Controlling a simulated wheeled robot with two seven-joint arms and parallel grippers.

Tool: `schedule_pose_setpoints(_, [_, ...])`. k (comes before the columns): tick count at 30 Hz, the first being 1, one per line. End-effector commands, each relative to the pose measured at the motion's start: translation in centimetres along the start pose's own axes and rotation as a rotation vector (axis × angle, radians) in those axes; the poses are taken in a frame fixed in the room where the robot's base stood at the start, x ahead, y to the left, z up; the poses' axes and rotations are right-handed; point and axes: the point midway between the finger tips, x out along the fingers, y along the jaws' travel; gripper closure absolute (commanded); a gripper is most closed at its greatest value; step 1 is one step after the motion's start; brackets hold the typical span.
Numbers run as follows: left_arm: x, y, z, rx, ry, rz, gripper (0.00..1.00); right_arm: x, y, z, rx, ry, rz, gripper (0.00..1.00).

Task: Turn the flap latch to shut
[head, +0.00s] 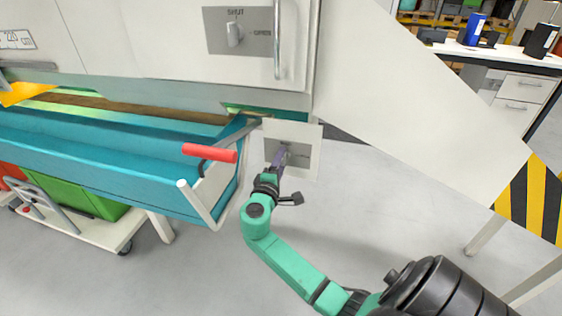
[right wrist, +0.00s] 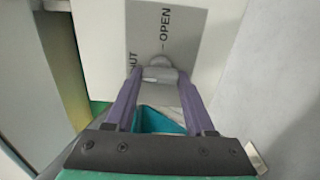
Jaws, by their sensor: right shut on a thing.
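The flap latch (right wrist: 160,74) is a small grey knob on a grey label plate (right wrist: 185,32) in the right wrist view. The plate reads OPEN, and part of SHUT shows at its left edge. In the head view the plate sits on a pale square panel (head: 309,139) below the machine's cabinet. My right gripper (head: 281,158) reaches up to this panel; its purple fingers, also in the right wrist view (right wrist: 158,84), are shut on the knob from both sides. The fingers hide part of the knob, so I cannot tell its exact pointing. My left gripper is not in view.
A second knob (head: 234,34) with SHUT and OPEN marks is on the cabinet above, beside a vertical bar handle (head: 277,40). A blue trough (head: 110,160) with a red-gripped lever (head: 209,153) lies left of my arm. A striped panel (head: 535,200) stands right.

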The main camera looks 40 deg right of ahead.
Motion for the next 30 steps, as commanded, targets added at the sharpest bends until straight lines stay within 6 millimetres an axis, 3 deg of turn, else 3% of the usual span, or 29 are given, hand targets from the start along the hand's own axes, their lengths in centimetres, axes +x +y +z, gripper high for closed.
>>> schedule_pose_setpoints(2, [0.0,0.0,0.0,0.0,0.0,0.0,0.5,-0.1,-0.3,-0.1,-0.005,0.002,-0.005,1.0])
schedule_pose_setpoints(3, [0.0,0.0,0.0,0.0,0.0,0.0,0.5,-0.1,-0.3,-0.1,-0.005,0.002,-0.005,0.3])
schedule_pose_setpoints(4, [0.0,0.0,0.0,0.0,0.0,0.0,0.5,-0.1,-0.3,-0.1,-0.005,0.002,-0.004,0.19])
schedule_pose_setpoints(5, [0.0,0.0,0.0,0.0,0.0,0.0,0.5,-0.1,-0.2,-0.1,-0.004,0.002,-0.004,0.16])
schedule_pose_setpoints(13, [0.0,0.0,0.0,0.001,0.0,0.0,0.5,-0.1,-0.1,0.0,-0.001,0.001,-0.002,0.16])
schedule_pose_setpoints(17, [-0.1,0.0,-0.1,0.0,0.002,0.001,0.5,-1.1,-0.1,-0.1,-0.001,0.003,-0.002,0.16])
schedule_pose_setpoints(30, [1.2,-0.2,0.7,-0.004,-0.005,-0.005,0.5,-12.7,-0.2,0.0,-0.003,0.002,-0.006,0.16])
